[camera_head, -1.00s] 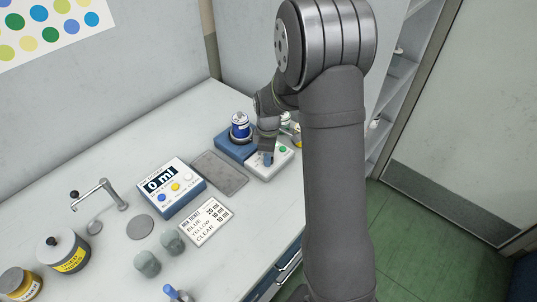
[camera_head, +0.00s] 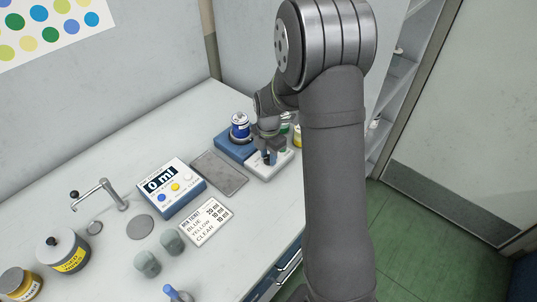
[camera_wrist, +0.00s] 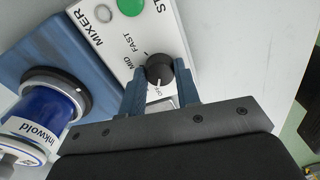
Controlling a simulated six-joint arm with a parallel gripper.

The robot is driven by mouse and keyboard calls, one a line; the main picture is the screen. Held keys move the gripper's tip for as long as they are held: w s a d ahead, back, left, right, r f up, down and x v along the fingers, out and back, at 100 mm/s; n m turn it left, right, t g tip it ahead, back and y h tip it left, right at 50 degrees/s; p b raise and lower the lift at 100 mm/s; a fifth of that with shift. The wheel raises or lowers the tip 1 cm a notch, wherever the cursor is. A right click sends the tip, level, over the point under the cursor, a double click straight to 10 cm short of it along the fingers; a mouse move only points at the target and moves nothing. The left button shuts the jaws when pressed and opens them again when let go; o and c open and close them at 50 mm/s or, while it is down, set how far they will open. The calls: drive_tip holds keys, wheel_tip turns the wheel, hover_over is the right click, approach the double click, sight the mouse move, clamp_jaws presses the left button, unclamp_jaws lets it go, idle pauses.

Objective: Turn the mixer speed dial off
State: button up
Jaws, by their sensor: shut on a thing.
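The mixer (camera_wrist: 105,35) is a blue base with a white control panel, also in the head view (camera_head: 232,147). Its black round speed dial (camera_wrist: 158,65) stands on the panel, with labels FAST, MID and OFF around it. The dial's white pointer mark faces the OFF label. My gripper (camera_wrist: 161,77) is shut on the dial, one blue finger on each side. In the head view my gripper (camera_head: 269,157) is down at the panel and hides the dial.
A blue Inkwold container (camera_wrist: 42,112) stands on the mixer base, close to my gripper. A green button (camera_wrist: 131,6) is farther along the panel. In the head view a grey mat (camera_head: 219,173) and a 0 ml display unit (camera_head: 172,187) lie to the left.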

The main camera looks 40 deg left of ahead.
sight(268, 157)
drive_tip(key=shift+r+n, duration=0.1)
drive_tip(key=shift+n, duration=0.6)
drive_tip(key=o, duration=1)
drive_tip(key=shift+c, duration=0.2)
wheel_tip(268, 157, up, 17)
drive_tip(key=shift+r, duration=0.2)
wheel_tip(268, 157, down, 18)
drive_tip(key=shift+r, duration=0.2)
idle(0.4)
